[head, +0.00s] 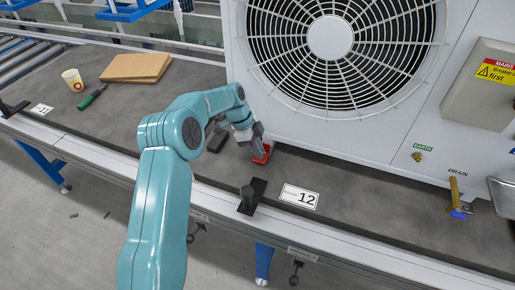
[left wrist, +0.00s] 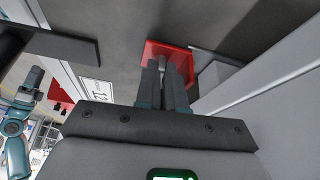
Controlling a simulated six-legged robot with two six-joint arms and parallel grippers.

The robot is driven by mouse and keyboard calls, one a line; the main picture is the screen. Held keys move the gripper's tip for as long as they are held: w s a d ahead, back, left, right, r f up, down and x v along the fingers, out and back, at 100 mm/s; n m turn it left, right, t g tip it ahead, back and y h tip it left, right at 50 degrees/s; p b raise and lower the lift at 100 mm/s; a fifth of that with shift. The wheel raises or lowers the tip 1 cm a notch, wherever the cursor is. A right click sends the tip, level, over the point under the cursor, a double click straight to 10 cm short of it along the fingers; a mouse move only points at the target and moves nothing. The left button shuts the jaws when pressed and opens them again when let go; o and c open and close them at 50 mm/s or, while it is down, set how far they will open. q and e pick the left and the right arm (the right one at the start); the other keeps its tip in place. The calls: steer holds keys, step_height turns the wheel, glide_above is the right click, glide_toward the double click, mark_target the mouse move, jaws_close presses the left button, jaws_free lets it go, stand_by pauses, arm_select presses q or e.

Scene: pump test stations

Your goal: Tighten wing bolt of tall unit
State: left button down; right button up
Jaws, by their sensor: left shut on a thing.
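The tall unit (head: 398,132), a big pale cabinet with a round fan grille, stands on the grey bench. A red bracket (head: 262,154) sits at its lower left foot, and it also shows in the left wrist view (left wrist: 155,48). My left gripper (head: 250,135) reaches down to the bracket; in the left wrist view its two fingers (left wrist: 166,68) are close together over the bracket's middle. They are shut on a small grey part there, which I take for the wing bolt (left wrist: 163,60); it is mostly hidden. My right gripper (left wrist: 34,78) shows small at the left wrist view's left side; its jaws are unclear.
A black clamp with a knob (head: 248,198) stands at the bench's front edge beside the 12 label (head: 299,197). A dark block (head: 218,139) lies left of my gripper. A cup (head: 73,80), brown board (head: 136,67) and green-handled tool (head: 92,97) lie farther left. A brass valve (head: 454,190) is at right.

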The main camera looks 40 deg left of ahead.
arm_select(q)
steer(key=c, duration=1.2)
jaws_free()
steer(key=shift+c, duration=0.2)
steer(key=shift+a+r, duration=0.1)
steer(key=p+v, duration=0.3)
steer(key=v, duration=1.3)
